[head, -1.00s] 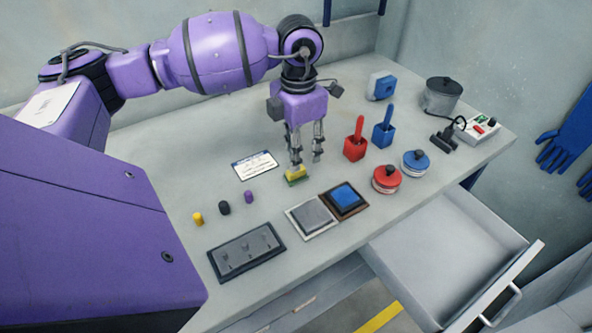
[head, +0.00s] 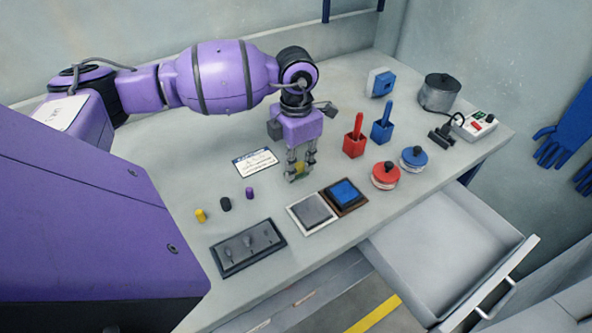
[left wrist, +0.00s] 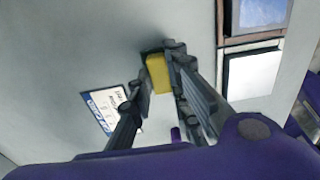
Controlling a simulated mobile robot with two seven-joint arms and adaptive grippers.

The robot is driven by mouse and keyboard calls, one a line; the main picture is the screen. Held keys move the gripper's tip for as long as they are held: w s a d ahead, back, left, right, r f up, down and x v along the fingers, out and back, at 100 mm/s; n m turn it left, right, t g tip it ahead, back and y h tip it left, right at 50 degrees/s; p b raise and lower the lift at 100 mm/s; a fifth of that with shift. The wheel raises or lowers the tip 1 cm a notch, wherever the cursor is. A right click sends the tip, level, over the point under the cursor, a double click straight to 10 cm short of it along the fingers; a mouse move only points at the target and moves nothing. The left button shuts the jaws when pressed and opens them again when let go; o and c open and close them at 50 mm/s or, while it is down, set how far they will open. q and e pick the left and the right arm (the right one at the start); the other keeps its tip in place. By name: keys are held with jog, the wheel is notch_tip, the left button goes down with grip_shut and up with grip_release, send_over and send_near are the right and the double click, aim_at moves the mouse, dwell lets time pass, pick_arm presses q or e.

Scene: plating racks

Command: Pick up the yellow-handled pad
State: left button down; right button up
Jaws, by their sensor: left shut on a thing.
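The yellow-handled pad (head: 299,169) is on the grey bench, between the fingers of my left gripper (head: 299,172). In the left wrist view its yellow handle (left wrist: 158,73) shows between the two fingertips of my left gripper (left wrist: 160,85). The gripper is shut on the handle, with the fingers pointing down. The pad's lower part is mostly hidden by the fingers, and I cannot tell whether it touches the bench. My right gripper is not in view.
A white label card (head: 255,162) lies left of the pad. A grey square plate (head: 312,211) and a blue pad in a brown frame (head: 344,195) lie in front. Red (head: 355,137) and blue (head: 383,125) holders stand to the right. An open drawer (head: 450,245) juts out at front right.

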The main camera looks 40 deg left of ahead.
aim_at(296, 166)
pick_arm(q)
jog(key=shift+r, duration=0.15)
jog(key=shift+r, duration=0.25)
notch_tip(296, 166, up, 2)
jog(key=shift+r, duration=0.15)
jog(key=s+d+r+b, duration=0.1)
jog(key=s+d+r, duration=0.7)
jog(key=s+r, duration=0.2)
jog(key=shift+s+d, duration=0.3)
jog(key=shift+s, duration=0.25)
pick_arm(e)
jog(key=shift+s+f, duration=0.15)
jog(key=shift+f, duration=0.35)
